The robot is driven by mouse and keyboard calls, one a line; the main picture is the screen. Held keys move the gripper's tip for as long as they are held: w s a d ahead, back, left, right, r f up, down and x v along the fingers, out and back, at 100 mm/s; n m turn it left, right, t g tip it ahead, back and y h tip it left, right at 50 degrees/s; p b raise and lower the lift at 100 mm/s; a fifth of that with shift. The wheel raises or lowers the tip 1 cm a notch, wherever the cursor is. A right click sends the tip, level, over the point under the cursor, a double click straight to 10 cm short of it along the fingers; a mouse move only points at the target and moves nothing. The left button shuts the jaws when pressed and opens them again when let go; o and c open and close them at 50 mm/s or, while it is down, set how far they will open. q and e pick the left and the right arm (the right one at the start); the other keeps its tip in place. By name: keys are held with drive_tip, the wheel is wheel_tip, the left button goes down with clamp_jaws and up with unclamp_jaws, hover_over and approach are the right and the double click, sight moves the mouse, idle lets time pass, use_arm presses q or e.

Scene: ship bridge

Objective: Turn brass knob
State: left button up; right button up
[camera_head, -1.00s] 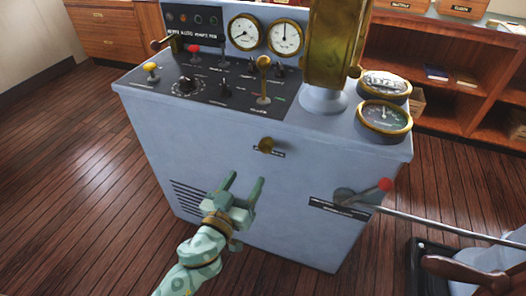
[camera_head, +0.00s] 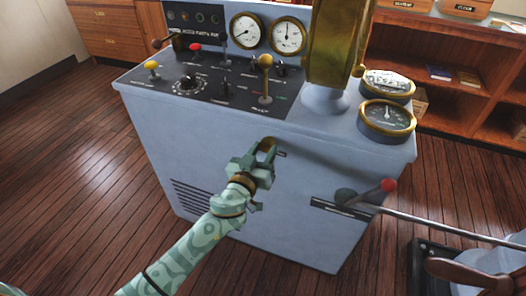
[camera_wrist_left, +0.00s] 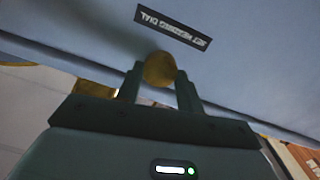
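The brass knob (camera_head: 267,145) sits on the upper front face of the grey-blue console (camera_head: 240,128). My left gripper (camera_head: 264,153) is at the knob, its arm coming in from the lower left. In the left wrist view the round brass knob (camera_wrist_left: 160,69) lies between the two fingertips (camera_wrist_left: 160,76). The fingers are drawn in close on both sides of it, far narrower than the palm. A dark label (camera_wrist_left: 172,27) next to the knob appears upside down and reads like "SET HEADING DIAL". My right gripper is not in view.
Above the knob, the console top holds a yellow-knobbed lever (camera_head: 265,78), a brass column (camera_head: 335,45) and gauges (camera_head: 387,117). A red-tipped lever (camera_head: 386,186) sticks out at the lower right of the front. The wooden floor on the left is clear.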

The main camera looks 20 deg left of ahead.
use_arm(q)
drive_tip(key=shift+c, duration=1.4)
